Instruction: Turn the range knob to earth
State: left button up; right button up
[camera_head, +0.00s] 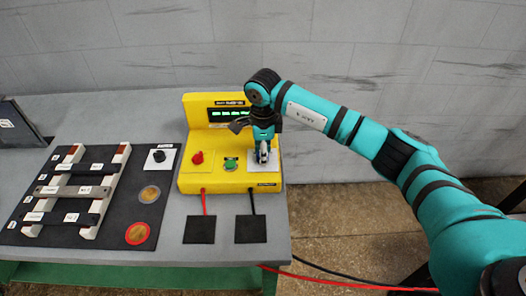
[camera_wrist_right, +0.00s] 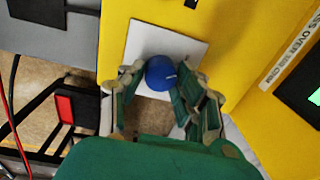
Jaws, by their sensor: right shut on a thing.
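The yellow instrument (camera_head: 232,182) stands on the grey table, with a lit green display (camera_head: 231,113) on its raised back. My right gripper (camera_head: 263,154) reaches down over the right of its front panel, and hides the knob there from the head view. In the right wrist view, my right gripper (camera_wrist_right: 163,82) is shut on a round blue knob (camera_wrist_right: 160,72) with a short white pointer line. The knob sits on a white square plate (camera_wrist_right: 150,42). Any range markings are hidden or too small to read. My left gripper is not in view.
Red and black leads run to two dark pads (camera_head: 200,229) in front. A dark mat (camera_head: 108,216) with bars on white rails lies left.

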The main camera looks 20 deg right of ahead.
jog(key=shift+m, duration=0.3)
jog(key=m+b, duration=0.1)
jog(key=m, duration=0.1)
jog(key=shift+m+b, duration=0.4)
jog(key=m+b, duration=0.1)
jog(key=m, duration=0.2)
jog(key=shift+m, duration=0.3)
jog(key=m+b, duration=0.1)
jog(key=m, duration=0.2)
jog(key=shift+a+m+b, duration=0.1)
jog(key=shift+m+b, duration=0.5)
jog(key=shift+m, duration=1.3)
jog(key=shift+r+g, duration=0.1)
jog(key=shift+g, duration=0.2)
jog(key=o, duration=1.1)
jog(key=shift+o, duration=0.2)
